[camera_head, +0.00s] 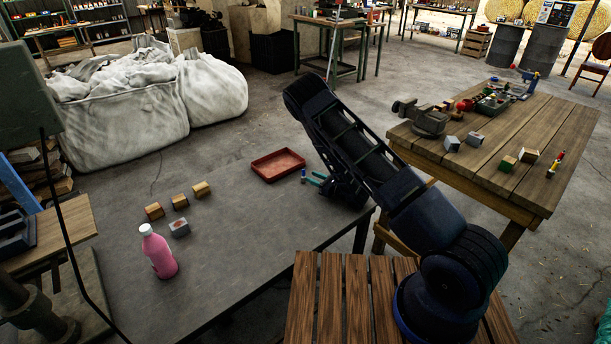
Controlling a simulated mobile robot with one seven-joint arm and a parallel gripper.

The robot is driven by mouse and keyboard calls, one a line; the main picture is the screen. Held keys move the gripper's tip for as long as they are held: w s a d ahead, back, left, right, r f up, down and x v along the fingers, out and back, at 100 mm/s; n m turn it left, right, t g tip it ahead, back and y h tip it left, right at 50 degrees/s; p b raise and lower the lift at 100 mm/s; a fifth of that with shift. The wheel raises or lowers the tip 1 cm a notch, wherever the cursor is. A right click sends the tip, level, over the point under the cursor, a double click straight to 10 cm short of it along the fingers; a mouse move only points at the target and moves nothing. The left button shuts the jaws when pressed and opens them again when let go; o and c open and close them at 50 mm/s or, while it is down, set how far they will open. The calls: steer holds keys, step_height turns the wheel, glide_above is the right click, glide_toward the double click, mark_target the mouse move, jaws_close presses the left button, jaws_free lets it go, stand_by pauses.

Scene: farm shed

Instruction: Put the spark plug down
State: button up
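My arm reaches over the grey table (250,235) and bends down to its right part. My gripper (328,184) is low over the table top, near its right end, and mostly hidden by my dark arm links. Small teal and blue parts (313,177) show at its left side; I cannot tell whether they are fingertips or a small object. I cannot make out the spark plug in this view. A shallow red tray (278,165) lies on the table just left of and beyond my gripper; its visible inside looks empty.
A pink bottle (159,252), a grey block (179,227) and several wooden blocks (180,202) stand on the table's left part. The table's middle is clear. A wooden workbench (490,150) with a vise (420,118) and small items stands at right. White sacks (140,95) lie behind.

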steer(key=shift+v, duration=2.3)
steer(key=w+d+r+m+t+h, duration=0.2)
steer(key=w+d+r+m+h, duration=0.25)
steer(key=r+m, duration=0.3)
steer(key=w+d+r+m+t+h, duration=0.2)
steer(key=w+d+r+m+h, duration=0.25)
steer(key=r+m, duration=0.35)
steer(key=s+d+r+m+g+h, duration=0.1)
steer(key=s+d+r+m+h, duration=0.1)
steer(key=d+r+m, duration=0.5)
steer(key=s+d+r+m+h, duration=0.1)
steer(key=d+r+m+h, duration=0.1)
steer(key=d+r+m, duration=0.45)
steer(key=s+d+r+m+g+h, duration=0.1)
steer(key=s+d+r+m+g, duration=0.1)
steer(key=s+r+m, duration=0.5)
steer(key=s+d+r+m+g+h, duration=0.1)
steer(key=s+d+r+m+g, duration=0.3)
steer(key=s, duration=0.6)
steer(key=s+r+m, duration=0.2)
steer(key=s+m, duration=0.2)
steer(key=s, duration=0.7)
steer(key=s+r+m+g, duration=0.1)
steer(key=s+r+m, duration=0.2)
steer(key=s, duration=0.8)
steer(key=shift+s+d+m+h, duration=0.25)
steer(key=shift+s+m+h, duration=0.05)
steer(key=shift+m, duration=0.2)
